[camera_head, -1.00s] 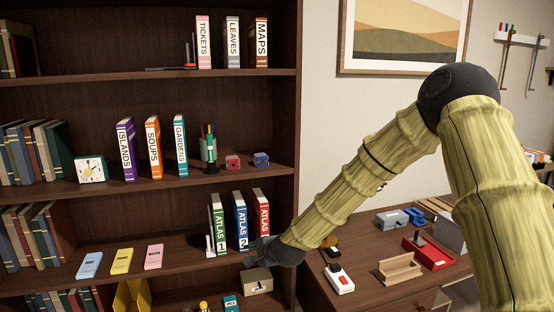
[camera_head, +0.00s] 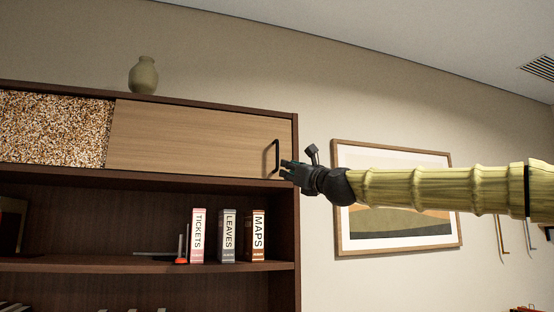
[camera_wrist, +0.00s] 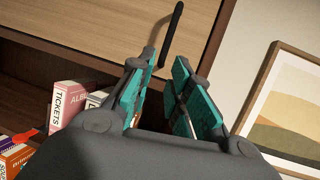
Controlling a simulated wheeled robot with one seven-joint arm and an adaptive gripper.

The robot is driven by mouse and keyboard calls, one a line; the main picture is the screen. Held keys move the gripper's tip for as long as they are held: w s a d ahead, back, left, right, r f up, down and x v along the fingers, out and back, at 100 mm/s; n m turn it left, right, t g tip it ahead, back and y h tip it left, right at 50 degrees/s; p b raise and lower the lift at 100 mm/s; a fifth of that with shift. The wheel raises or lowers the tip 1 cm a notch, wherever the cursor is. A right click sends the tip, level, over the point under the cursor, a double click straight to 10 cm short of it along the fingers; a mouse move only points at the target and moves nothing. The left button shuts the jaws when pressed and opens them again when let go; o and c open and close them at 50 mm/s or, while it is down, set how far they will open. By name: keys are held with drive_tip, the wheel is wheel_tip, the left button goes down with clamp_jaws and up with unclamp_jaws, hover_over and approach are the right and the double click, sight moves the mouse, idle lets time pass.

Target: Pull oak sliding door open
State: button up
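The oak sliding door (camera_head: 190,140) is a pale wood panel across the right part of the cabinet top, above the open shelves. Its black bar handle (camera_head: 277,157) stands upright near its right end. The door and the handle (camera_wrist: 171,35) also show in the wrist view, at the top. My gripper (camera_head: 287,170) is beside the cabinet's right edge, just right of and a little below the handle, not holding it. In the wrist view its teal-padded fingers (camera_wrist: 158,98) are spread apart with nothing between them.
A speckled panel (camera_head: 52,128) fills the cabinet front left of the door. A green vase (camera_head: 143,75) stands on top. Three upright books, among them Tickets (camera_head: 197,235), stand on the shelf below. A framed picture (camera_head: 349,240) hangs on the wall behind my arm.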

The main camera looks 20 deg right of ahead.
sight(278, 153)
drive_tip(key=shift+m+t, duration=0.3)
drive_tip(key=w+r+p, duration=0.1)
drive_tip(key=w+r, duration=0.1)
drive_tip(key=w+r+p, duration=0.2)
drive_tip(key=w+a+r+p, duration=0.1)
drive_tip(key=w+r+p, duration=0.1)
drive_tip(key=w, duration=0.1)
drive_tip(key=shift+r, duration=0.4)
drive_tip(key=shift+x, duration=0.85)
drive_tip(key=shift+w+f, duration=0.1)
drive_tip(key=shift+f, duration=0.1)
drive_tip(key=shift+c, duration=0.3)
drive_tip(key=shift+a, duration=0.1)
clamp_jaws()
